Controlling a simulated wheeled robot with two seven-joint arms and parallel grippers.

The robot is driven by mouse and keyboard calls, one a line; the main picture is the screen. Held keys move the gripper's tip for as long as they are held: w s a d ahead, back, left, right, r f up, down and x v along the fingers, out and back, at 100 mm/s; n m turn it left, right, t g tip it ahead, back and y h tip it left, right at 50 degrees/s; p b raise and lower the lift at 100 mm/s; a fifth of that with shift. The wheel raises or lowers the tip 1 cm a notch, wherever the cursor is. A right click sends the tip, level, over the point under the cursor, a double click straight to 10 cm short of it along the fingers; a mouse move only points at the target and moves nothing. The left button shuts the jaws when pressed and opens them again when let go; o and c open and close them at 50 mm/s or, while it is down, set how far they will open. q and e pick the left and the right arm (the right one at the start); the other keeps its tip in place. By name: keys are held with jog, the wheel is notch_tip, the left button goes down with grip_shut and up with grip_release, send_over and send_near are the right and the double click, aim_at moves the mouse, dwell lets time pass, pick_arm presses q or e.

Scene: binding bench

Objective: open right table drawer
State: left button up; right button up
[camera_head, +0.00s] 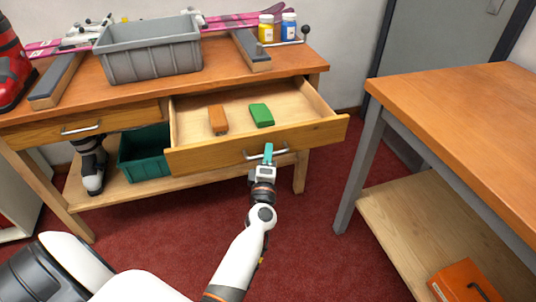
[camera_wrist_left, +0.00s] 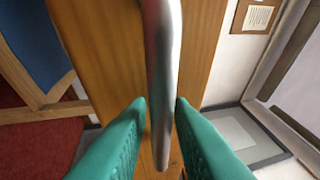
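The right table drawer (camera_head: 240,141) is pulled well out of the wooden workbench, its inside visible from above. An orange block (camera_head: 218,120) and a green block (camera_head: 261,115) lie in it. Its silver bar handle (camera_head: 285,151) is on the drawer front. My left gripper (camera_head: 268,152) is at this handle, with its teal fingers closed around the bar. In the left wrist view the handle (camera_wrist_left: 163,60) runs between the two fingertips (camera_wrist_left: 162,105), close against both. My right gripper is not in view.
A closed left drawer (camera_head: 80,128) sits beside the open one. A grey bin (camera_head: 150,60) and two jars stand on the bench top. A green crate (camera_head: 143,152) is on the shelf below. Another table (camera_head: 460,100) stands to the right; red carpet lies between.

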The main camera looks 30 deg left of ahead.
pick_arm(q)
jog(key=v, duration=1.2)
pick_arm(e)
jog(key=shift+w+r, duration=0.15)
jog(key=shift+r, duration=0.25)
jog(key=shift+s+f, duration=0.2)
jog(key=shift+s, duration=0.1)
